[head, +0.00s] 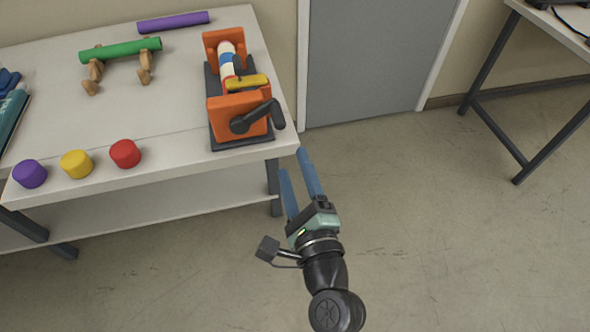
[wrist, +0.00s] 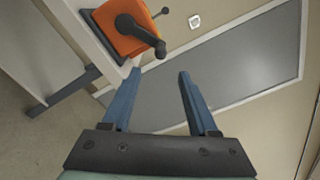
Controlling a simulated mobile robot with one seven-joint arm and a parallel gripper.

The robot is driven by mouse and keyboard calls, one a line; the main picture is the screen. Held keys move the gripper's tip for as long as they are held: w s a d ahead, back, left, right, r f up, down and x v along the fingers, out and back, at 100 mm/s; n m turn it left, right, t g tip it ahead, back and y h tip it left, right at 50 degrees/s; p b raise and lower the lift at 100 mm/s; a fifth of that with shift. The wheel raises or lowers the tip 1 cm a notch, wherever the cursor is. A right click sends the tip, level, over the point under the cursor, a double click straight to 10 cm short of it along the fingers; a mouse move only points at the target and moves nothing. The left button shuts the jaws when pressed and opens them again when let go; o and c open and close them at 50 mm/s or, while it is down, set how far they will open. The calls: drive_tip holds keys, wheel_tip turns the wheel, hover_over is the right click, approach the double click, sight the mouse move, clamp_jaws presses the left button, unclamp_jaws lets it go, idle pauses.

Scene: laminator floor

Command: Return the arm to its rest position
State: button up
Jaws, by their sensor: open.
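My gripper (head: 296,162) hangs over the open floor just right of the table's right end in the head view. Its two blue fingers point away from me toward the grey door. They are apart with nothing between them, and they show the same way in the wrist view (wrist: 159,73). My arm reaches up from the bottom of the head view.
The white table (head: 190,145) fills the left. On it stand an orange machine (head: 236,105) with a black crank, a green roll (head: 120,50) on wooden stands, a purple roll (head: 173,21), and purple, yellow and red knobs. Floor at right is clear before another table.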

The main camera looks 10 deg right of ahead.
idle(0.4)
drive_tip(key=w+a+r+n+t+y+p, duration=0.1)
drive_tip(key=w+a+r+n+t+p, duration=0.2)
drive_tip(key=r+n, duration=0.95)
drive_tip(key=a+r+n+t+y+p, duration=0.2)
drive_tip(key=a+r+n+p, duration=0.15)
drive_tip(key=r, duration=1.75)
drive_tip(key=s+a+r+n+t+h+p, duration=0.1)
drive_tip(key=s+r+n, duration=0.3)
drive_tip(key=r, duration=0.8)
drive_tip(key=s+a+r+n+t+h+p, duration=0.1)
drive_tip(key=s+r, duration=0.5)
drive_tip(key=r, duration=0.6)
drive_tip(key=n+t+h+p, duration=0.1)
drive_tip(key=n+t, duration=0.1)
drive_tip(key=n, duration=0.1)
drive_tip(key=shift+s+a+n, duration=0.15)
drive_tip(key=shift+s+n, duration=0.1)
drive_tip(key=shift+n, duration=0.15)
drive_tip(key=shift+f, duration=0.15)
